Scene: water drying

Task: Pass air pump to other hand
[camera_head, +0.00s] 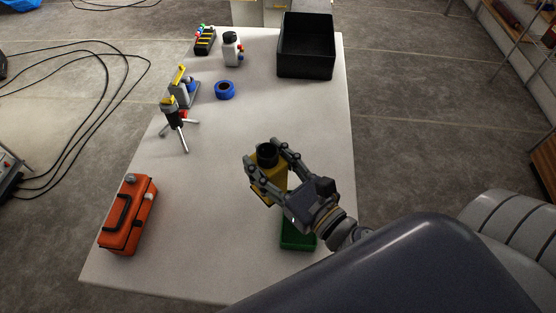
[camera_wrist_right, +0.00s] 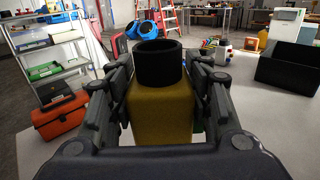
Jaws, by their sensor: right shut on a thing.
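The air pump appears to be the yellow, block-shaped body (camera_head: 277,176) with a black round top. It also shows in the middle of the right wrist view (camera_wrist_right: 162,112), upright between the fingers. My right gripper (camera_head: 264,154) is shut on it, one finger on each side. The gripper and pump are over the near right part of the white table (camera_head: 215,190). I cannot tell for certain how high the pump is above the table. My left gripper is in neither view.
A green thing (camera_head: 297,237) lies below my right wrist. An orange case (camera_head: 127,215) is at the near left. A small tripod tool (camera_head: 178,125), a blue ring (camera_head: 225,90), a white bottle (camera_head: 231,50) and a black bin (camera_head: 306,45) stand farther back. The table's middle left is clear.

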